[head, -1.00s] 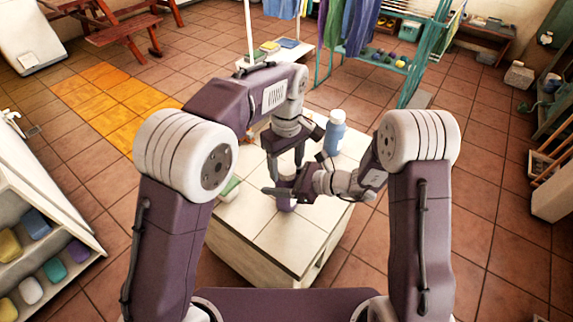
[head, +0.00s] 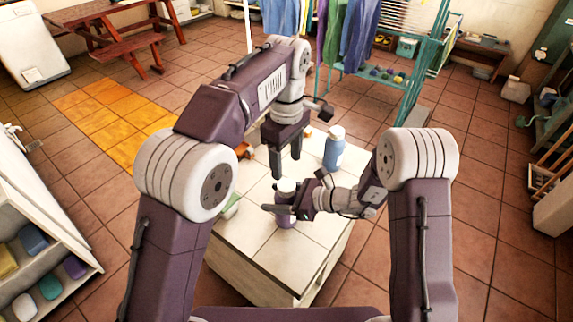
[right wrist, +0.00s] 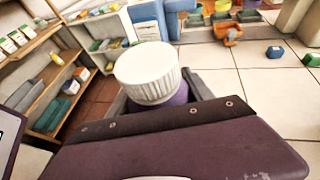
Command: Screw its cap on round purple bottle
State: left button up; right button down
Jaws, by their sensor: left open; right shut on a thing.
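The round purple bottle (head: 286,222) stands upright on the tiled top of the white cabinet (head: 250,252). It also shows in the right wrist view (right wrist: 180,97), mostly hidden under the ribbed white cap (right wrist: 148,73). The cap sits on top of the bottle; in the head view the cap (head: 287,186) shows just above my right gripper. I cannot tell how tight it is. My right gripper (head: 284,208) is shut around the bottle from the right. My left gripper (head: 287,165) is open and empty, pointing down just above and behind the cap, apart from it.
A blue bottle with a pale cap (head: 334,150) stands behind right on the cabinet top. An orange object (head: 244,150) lies at the back left, and a green and white item (head: 230,207) at the left edge. The front of the top is clear.

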aim_at(286, 185)
pick_arm(q)
notch_tip(286, 185, down, 8)
jog(key=shift+f, duration=0.1)
dwell(0.5)
grip_shut()
jog(key=m, duration=0.3)
jog(key=shift+o, duration=0.3)
grip_release()
